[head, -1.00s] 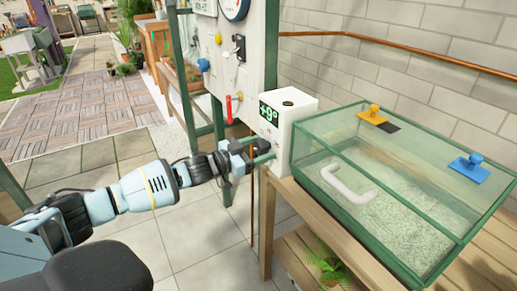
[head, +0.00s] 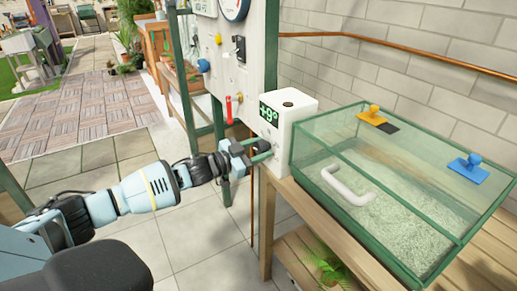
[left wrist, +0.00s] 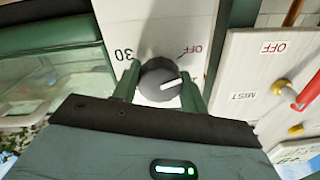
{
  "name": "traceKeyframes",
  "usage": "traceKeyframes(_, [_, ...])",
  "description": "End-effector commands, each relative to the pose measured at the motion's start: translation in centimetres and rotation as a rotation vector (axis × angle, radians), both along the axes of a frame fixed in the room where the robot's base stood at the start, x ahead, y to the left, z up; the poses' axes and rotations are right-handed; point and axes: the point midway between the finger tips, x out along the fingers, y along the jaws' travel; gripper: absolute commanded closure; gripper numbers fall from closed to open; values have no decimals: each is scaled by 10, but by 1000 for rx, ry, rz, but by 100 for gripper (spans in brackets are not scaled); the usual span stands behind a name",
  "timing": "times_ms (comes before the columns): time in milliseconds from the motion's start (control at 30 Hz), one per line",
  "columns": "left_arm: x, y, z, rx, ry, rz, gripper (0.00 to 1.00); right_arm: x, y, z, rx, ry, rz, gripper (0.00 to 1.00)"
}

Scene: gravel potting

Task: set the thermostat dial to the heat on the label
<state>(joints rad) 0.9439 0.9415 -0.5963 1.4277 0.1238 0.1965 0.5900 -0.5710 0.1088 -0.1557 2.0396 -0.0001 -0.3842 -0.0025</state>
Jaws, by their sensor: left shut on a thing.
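The thermostat is a white box (head: 299,119) at the left end of the glass tank in the head view. Its green display (head: 269,114) reads +9°. My left gripper (head: 267,152) is at the box's left face. In the left wrist view, the black dial (left wrist: 159,78) sits between the fingertips of this gripper (left wrist: 159,86), which is shut on it. The dial's white line points right and slightly up. The marks 30 and OFF show beside the dial. I see no readable heat label. My right gripper is not in view.
A white panel (head: 262,60) with switches stands behind my gripper.

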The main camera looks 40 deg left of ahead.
Motion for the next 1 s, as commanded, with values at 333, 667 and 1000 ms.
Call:
traceKeyframes(333, [0,0,1,283,-118,1,80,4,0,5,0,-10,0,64])
traceKeyframes(667, [0,1,0,575,-238,0,80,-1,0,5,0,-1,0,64])
traceKeyframes(1000, [0,1,-1,874,-361,0,80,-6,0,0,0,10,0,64])
